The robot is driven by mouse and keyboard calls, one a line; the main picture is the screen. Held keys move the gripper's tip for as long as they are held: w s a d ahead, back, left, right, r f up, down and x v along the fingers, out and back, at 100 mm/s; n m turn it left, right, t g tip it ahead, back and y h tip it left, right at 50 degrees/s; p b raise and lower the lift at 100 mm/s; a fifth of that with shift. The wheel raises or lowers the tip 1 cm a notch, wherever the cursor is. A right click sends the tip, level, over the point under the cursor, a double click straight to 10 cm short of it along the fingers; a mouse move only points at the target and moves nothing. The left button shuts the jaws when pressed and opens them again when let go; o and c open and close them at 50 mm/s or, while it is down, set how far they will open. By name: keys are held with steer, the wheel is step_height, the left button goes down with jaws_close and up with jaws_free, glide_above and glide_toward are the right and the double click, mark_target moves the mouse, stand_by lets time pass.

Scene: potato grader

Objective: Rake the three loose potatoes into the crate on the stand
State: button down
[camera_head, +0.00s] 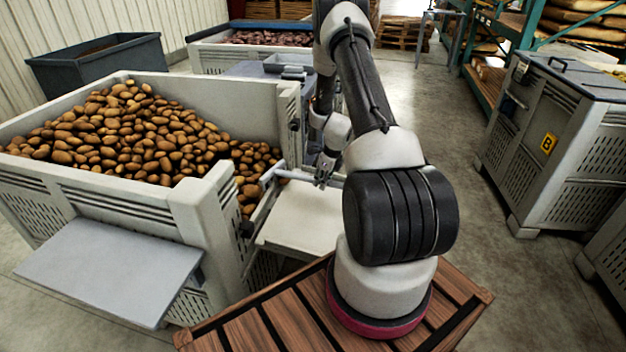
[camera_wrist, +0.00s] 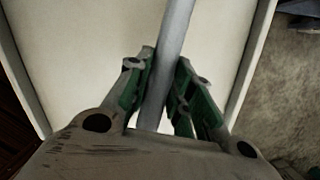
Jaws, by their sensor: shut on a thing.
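My gripper (camera_head: 324,180) is shut on a grey rod, the rake's handle (camera_head: 335,176), above a pale tray (camera_head: 300,232). In the wrist view the handle (camera_wrist: 171,55) runs between the green-padded fingers (camera_wrist: 160,100), with the pale tray (camera_wrist: 90,40) below. The rake's far end (camera_head: 268,175) reaches left to the side of a large grey crate (camera_head: 190,205) heaped with potatoes. A brown patch (camera_head: 283,181) beside that end may be a potato. I cannot pick out three loose potatoes; the wrist view shows none. I cannot tell which crate is the one on the stand.
A grey shelf (camera_head: 110,268) juts from the large crate's front. Another crate of reddish potatoes (camera_head: 235,54) and a dark bin (camera_head: 95,68) stand behind. A lidded crate marked B (camera_head: 540,140) stands at right. The concrete floor (camera_head: 440,110) between is clear.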

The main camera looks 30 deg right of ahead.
steer(key=s+d+f, duration=0.2)
steer(key=s+d, duration=1)
steer(key=s, duration=0.1)
steer(key=s+d+f, duration=0.2)
steer(key=s+d, duration=1)
steer(key=s, duration=0.1)
steer(key=shift+s+f, duration=0.4)
stand_by(1.1)
steer(key=w+a+v, duration=0.1)
steer(key=w+v, duration=0.1)
steer(key=v, duration=1.1)
steer(key=shift+w+a+r, duration=0.25)
steer(key=shift+w+r, duration=0.1)
steer(key=shift+r, duration=0.4)
stand_by(0.4)
